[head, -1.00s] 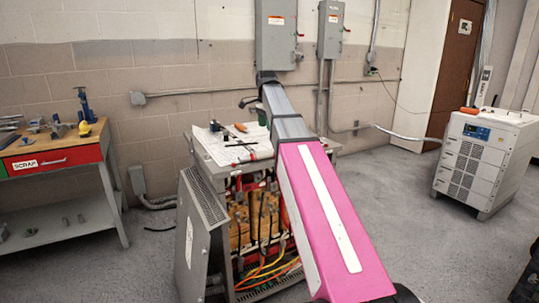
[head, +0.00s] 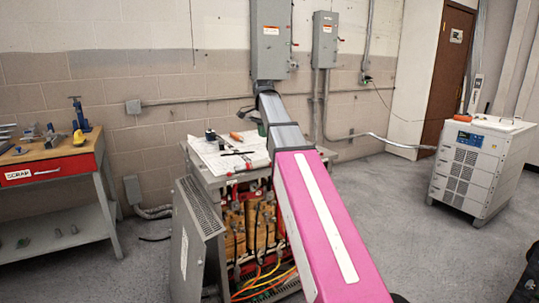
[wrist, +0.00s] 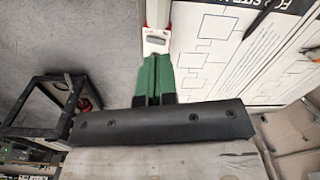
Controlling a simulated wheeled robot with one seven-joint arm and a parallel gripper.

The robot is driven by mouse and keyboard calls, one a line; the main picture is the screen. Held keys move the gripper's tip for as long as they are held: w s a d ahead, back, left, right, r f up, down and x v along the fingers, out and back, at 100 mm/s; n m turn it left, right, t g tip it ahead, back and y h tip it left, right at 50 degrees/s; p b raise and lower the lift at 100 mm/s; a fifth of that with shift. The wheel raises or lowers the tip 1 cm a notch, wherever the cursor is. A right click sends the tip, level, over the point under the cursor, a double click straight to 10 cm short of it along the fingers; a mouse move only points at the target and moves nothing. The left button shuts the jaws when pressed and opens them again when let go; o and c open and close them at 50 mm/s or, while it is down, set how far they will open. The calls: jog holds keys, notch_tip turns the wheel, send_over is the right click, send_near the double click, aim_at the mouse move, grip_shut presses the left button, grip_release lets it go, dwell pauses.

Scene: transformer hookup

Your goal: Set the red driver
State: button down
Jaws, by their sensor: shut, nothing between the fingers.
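An orange-red handled tool (head: 237,136), perhaps the red driver, lies on the paper-covered top of the open transformer cabinet (head: 203,235). I cannot tell for sure that it is the driver. My gripper (head: 262,130) is over the back right part of that top, partly hidden by my arm. In the wrist view its green fingers (wrist: 154,78) are shut with nothing between them. A white and red piece (wrist: 157,38) shows just beyond the fingertips; I cannot tell what it is. An orange bit (wrist: 311,54) shows at the right edge.
A printed diagram sheet (wrist: 225,50) lies right of the fingers, with a dark pen-like item (wrist: 262,18) on it. A black frame (wrist: 40,95) is at left. A scrap bench (head: 90,160) stands left, a white unit (head: 470,165) right.

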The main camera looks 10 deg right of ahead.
jog(key=s+d+r+n+t, duration=0.1)
jog(key=d+r+n, duration=0.1)
jog(key=n, duration=1.4)
jog(key=s+d+r+n+t, duration=0.1)
jog(key=d+r+n+t, duration=0.1)
jog(key=n, duration=1.5)
jog(key=shift+d+r+y, duration=0.3)
jog(key=shift+y, duration=0.1)
jog(key=x, duration=1.4)
